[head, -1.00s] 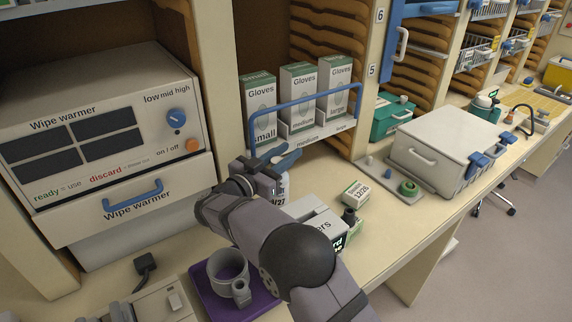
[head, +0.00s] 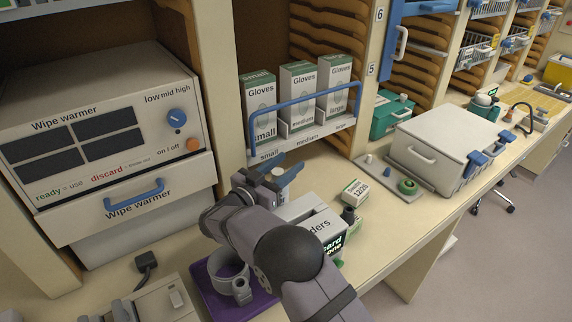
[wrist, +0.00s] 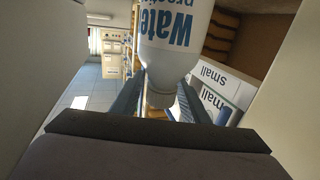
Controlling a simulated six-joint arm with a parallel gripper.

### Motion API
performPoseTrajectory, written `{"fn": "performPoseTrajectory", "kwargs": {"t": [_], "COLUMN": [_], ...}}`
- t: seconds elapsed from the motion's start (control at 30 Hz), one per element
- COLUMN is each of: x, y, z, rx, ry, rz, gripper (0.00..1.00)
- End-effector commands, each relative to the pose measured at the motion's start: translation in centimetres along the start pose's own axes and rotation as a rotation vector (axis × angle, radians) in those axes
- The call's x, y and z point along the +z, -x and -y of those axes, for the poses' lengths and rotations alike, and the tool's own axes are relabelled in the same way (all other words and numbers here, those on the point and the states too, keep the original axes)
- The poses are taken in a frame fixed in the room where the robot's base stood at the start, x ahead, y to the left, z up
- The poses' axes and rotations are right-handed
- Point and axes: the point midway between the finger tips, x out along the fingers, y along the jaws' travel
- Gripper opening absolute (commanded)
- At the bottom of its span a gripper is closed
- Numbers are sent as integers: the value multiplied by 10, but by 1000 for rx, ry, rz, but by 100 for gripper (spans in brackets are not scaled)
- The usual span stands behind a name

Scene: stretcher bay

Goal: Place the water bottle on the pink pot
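The water bottle (wrist: 175,28) is white with blue lettering, upside down in the wrist view. Its narrow neck (wrist: 160,98) lies between my gripper's two blue fingers, which stand apart on either side of it. Whether they touch the neck is hard to tell. In the head view my gripper (head: 277,172) is in front of the glove rack, with a pale cap between the fingers; my wrist hides the bottle's body. No pink pot shows clearly. A grey cup-like holder (head: 241,289) stands on a purple mat (head: 262,301), partly behind my arm.
Glove boxes (head: 298,92) stand behind a blue rail (head: 300,112). A white box with dark print (head: 318,222) and a small carton (head: 355,193) lie right of my gripper. A wipe warmer (head: 100,130) is at left. A lidded grey case (head: 436,150) is at right.

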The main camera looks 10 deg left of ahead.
Motion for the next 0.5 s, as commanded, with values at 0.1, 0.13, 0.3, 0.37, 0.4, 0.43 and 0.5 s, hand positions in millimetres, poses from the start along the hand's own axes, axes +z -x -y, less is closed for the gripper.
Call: {"fn": "performPoseTrajectory", "kwargs": {"t": [0.1,0.13,0.3,0.37,0.4,0.43,0.5], "x": [0,0,-1,-3,-6,-4,-2], "y": [0,0,0,0,0,2,8], "z": [0,0,0,0,0,0,1], "rx": [0,0,0,0,0,-1,-2], "ry": [0,0,0,0,-1,0,0], "rz": [0,0,0,0,0,0,1], "gripper": [44,44,44,44,44,44,44]}}
